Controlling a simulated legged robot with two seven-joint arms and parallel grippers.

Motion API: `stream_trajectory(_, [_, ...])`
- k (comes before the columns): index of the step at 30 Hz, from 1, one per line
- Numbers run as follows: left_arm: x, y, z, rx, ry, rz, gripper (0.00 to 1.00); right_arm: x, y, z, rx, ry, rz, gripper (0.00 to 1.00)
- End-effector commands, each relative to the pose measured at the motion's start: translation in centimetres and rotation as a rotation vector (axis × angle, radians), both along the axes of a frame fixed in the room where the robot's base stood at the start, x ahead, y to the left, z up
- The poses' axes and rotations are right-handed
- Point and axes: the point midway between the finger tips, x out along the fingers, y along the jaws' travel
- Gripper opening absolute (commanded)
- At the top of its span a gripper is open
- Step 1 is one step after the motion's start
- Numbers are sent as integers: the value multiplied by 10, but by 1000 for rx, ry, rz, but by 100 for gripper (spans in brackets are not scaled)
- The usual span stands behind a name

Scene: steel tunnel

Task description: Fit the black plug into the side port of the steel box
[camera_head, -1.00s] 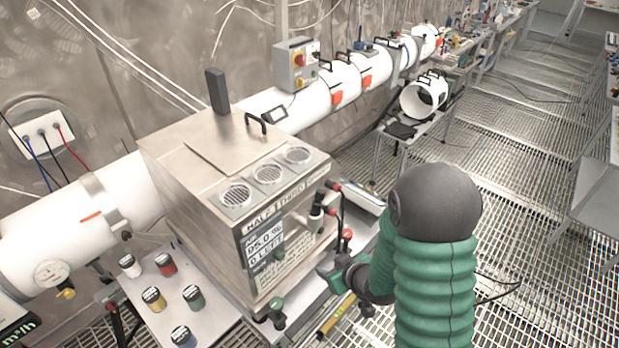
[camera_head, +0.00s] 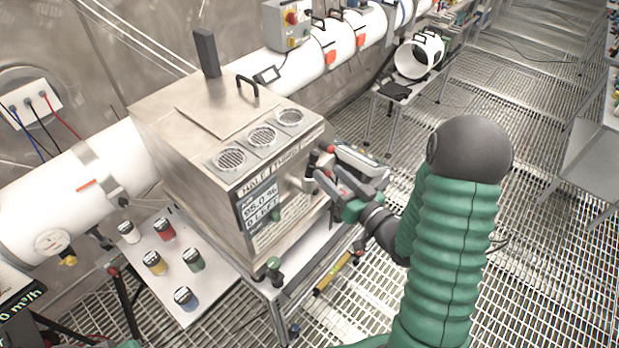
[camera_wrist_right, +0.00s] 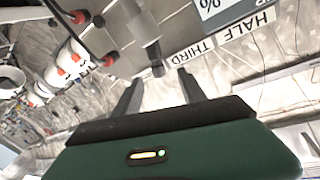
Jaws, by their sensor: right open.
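The steel box (camera_head: 215,150) stands on a bench, its labelled front face turned toward the lower right. A black-tipped pale cylinder (camera_head: 311,163) sits at the right end of that face, and it shows in the right wrist view (camera_wrist_right: 148,45). I cannot tell whether it is the black plug or a fitting; the side port is not clear. My right gripper (camera_head: 328,175) is at the box's right end beside this cylinder. In the right wrist view its two fingers (camera_wrist_right: 160,88) are apart, with the cylinder's black tip just beyond them and nothing gripped. My left gripper is out of view.
Several coloured jars (camera_head: 163,230) stand on a small side table left of the box. A white pipe (camera_head: 80,195) runs behind the box. A yellow tool (camera_head: 333,272) lies low beside the bench. Grating floor (camera_head: 540,250) is open at the right.

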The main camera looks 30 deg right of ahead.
Motion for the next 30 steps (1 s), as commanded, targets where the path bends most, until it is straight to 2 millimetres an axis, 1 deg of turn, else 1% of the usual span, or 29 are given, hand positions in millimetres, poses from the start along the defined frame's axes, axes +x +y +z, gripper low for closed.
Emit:
stream_trajectory(1, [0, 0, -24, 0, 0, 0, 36, 4, 2, -10, -5, -7, 0, 49])
stream_trajectory(3, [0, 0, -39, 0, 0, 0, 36, 14, 2, -10, -7, -5, 3, 49])
stream_trajectory(6, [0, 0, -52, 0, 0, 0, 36, 26, 2, -8, -5, -4, 2, 49])
stream_trajectory(8, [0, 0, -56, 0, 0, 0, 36, 30, 3, -5, -2, -3, 1, 49])
stream_trajectory(11, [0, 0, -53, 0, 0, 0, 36, 37, 2, 0, 2, 1, -1, 49])
stream_trajectory(15, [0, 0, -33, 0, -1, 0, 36, 62, 3, 6, 5, 3, 1, 49])
stream_trajectory(19, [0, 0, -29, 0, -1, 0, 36, 81, 3, 3, 3, 1, 0, 49])
stream_trajectory(21, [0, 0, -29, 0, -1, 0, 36, 85, 3, 2, 2, 0, -1, 49])
stream_trajectory(26, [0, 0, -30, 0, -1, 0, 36, 85, 3, 1, 2, 1, -2, 49])
stream_trajectory(27, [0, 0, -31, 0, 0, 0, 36, 85, 2, 1, 2, 1, -2, 46])
stream_trajectory(30, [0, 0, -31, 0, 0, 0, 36, 85, 2, 1, 1, 1, -2, 33])
